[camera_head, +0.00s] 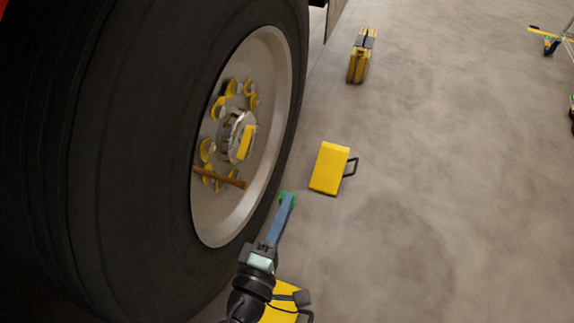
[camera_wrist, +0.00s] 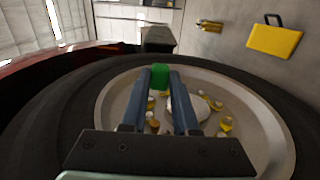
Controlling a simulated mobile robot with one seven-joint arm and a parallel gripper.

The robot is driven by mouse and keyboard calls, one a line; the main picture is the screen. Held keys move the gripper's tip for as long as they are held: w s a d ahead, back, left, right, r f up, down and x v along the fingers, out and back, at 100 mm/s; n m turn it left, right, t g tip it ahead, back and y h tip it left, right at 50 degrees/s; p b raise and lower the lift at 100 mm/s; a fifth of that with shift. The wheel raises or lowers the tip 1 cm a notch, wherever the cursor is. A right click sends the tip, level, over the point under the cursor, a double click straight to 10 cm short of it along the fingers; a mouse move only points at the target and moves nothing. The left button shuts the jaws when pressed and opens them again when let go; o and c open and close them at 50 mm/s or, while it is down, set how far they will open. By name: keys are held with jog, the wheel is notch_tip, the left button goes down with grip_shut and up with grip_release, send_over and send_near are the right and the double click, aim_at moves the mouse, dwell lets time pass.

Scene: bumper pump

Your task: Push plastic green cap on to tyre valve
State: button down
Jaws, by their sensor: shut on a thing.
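My gripper (camera_head: 286,207) has blue fingers and is shut on the green cap (camera_head: 288,196), which shows at the fingertips. In the wrist view the cap (camera_wrist: 160,72) is pinched between the two finger ends. The big black tyre (camera_head: 100,150) fills the left of the head view. A brown-gold stem (camera_head: 220,178), which looks like the tyre valve, sticks out of the pale wheel rim (camera_head: 285,75) and points right. In the head view the cap is right of and a little below the stem's end, apart from it. In the wrist view I cannot make out the stem.
Yellow wheel nuts (camera_head: 219,107) ring the hub. A yellow case (camera_head: 329,168) lies on the floor right of the cap, another (camera_head: 360,62) stands farther back, and a third (camera_head: 283,313) is partly behind my arm.

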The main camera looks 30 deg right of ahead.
jog(key=shift+w+a+b, duration=0.25)
jog(key=shift+w+a, duration=0.65)
jog(key=shift+w, duration=0.25)
jog(key=shift+w+a+b, duration=0.25)
jog(key=shift+w+a, duration=0.6)
jog(key=shift+w, duration=0.25)
jog(key=shift+w+a+b, duration=0.3)
jog(key=shift+w+a, duration=0.15)
jog(key=shift+a, duration=0.05)
dwell(0.6)
jog(key=c, duration=0.6)
grip_release()
